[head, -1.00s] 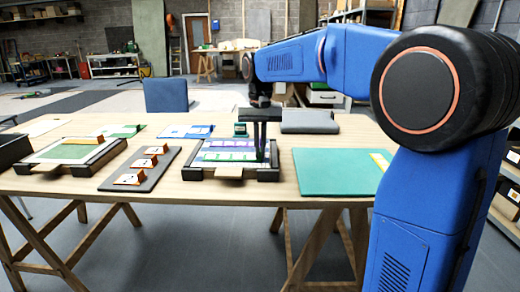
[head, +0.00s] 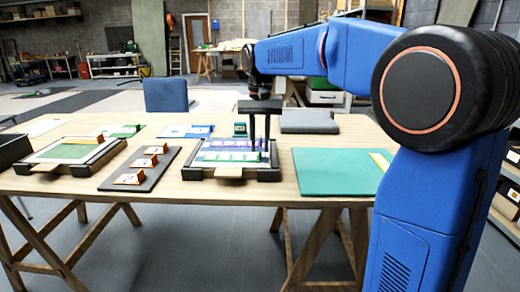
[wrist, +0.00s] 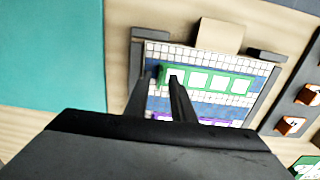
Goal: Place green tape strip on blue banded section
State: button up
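The green tape strip (wrist: 210,81), with white squares along it, lies on the mosaic panel (wrist: 237,62). In the wrist view, blue banding (wrist: 190,107) shows along the strip's sides. The strip also shows in the head view (head: 226,157). My gripper (wrist: 162,76) is open, its two dark fingers around the strip's end. In the head view, my gripper (head: 259,151) points down at the panel's right side, with a gap between the fingers. Whether a finger touches the strip is unclear.
A purple strip (head: 227,142) lies on the panel behind the green one. A teal mat (head: 330,172) lies to the right. A dark tray (head: 140,169) with orange-based blocks and another panel (head: 65,152) stand left. A grey pad (head: 309,121) lies behind.

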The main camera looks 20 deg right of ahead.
notch_tip(320, 180, up, 10)
dwell(0.4)
jog(key=s+d+f+n+t, duration=0.15)
jog(key=s+f, duration=0.25)
jog(key=s, duration=0.5)
jog(key=s+d+f+t, duration=0.1)
jog(key=s+d+f, duration=0.3)
jog(key=s, duration=0.6)
jog(key=s+d+f+n+t, duration=0.1)
jog(key=s+f+n+t, duration=0.1)
jog(key=s+f, duration=1.2)
notch_tip(320, 180, down, 2)
jog(key=shift+s+d+f, duration=0.2)
jog(key=shift+s+d, duration=0.05)
